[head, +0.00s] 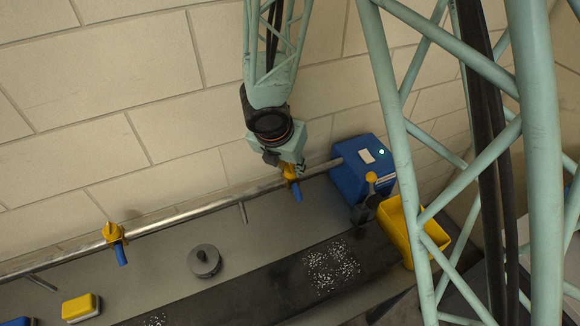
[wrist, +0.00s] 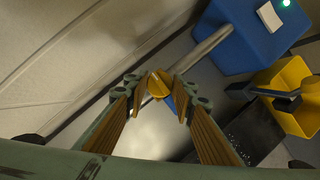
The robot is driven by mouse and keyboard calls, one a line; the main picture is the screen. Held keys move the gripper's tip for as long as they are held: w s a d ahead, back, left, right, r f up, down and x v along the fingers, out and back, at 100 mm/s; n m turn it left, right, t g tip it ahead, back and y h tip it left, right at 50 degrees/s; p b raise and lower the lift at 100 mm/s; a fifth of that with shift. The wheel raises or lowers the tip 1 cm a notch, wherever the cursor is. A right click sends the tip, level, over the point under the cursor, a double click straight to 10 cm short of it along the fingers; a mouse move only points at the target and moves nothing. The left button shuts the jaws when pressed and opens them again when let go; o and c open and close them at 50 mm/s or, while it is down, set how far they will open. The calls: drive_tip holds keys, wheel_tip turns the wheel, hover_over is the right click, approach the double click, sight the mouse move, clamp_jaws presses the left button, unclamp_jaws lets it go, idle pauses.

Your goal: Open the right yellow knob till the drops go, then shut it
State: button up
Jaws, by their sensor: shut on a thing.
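The right yellow knob (head: 290,171) sits on the pipe at the wall, with a blue spout below it. My gripper (head: 284,163) is over this knob and shut on it. In the wrist view the knob (wrist: 160,84) shows between the fingertips (wrist: 160,90), with a bit of the blue spout behind. The head view hides much of the knob behind my gripper. White drops (head: 330,268) speckle the dark strip below and to the right of the knob. No stream shows at the spout.
A left yellow knob (head: 114,233) is on the same pipe (head: 185,210). A blue box (head: 350,178) with a lit pale-green lamp ends the pipe. A yellow bin (head: 395,225) stands beside it.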

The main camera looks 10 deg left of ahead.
drive_tip(key=shift+r+m+p, duration=0.1)
drive_tip(key=shift+m+p, duration=0.2)
drive_tip(key=shift+m, duration=0.1)
drive_tip(key=shift+a+m+h+p, duration=0.1)
drive_tip(key=shift+m+h+p, duration=0.6)
drive_tip(key=shift+m, duration=0.4)
drive_tip(key=m+g+p, duration=0.1)
drive_tip(key=m+p, duration=0.1)
drive_tip(key=m, duration=0.1)
drive_tip(key=shift+h, duration=0.4)
drive_tip(key=m, duration=0.3)
drive_tip(key=m+g+h, duration=0.1)
drive_tip(key=m, duration=0.1)
drive_tip(key=shift+w+a+m+g+p, duration=0.2)
drive_tip(key=shift+m+g+p, duration=0.1)
drive_tip(key=shift+m+p, duration=0.1)
drive_tip(key=o, duration=0.8)
drive_tip(key=shift+d, duration=0.1)
drive_tip(key=shift+o, duration=0.2)
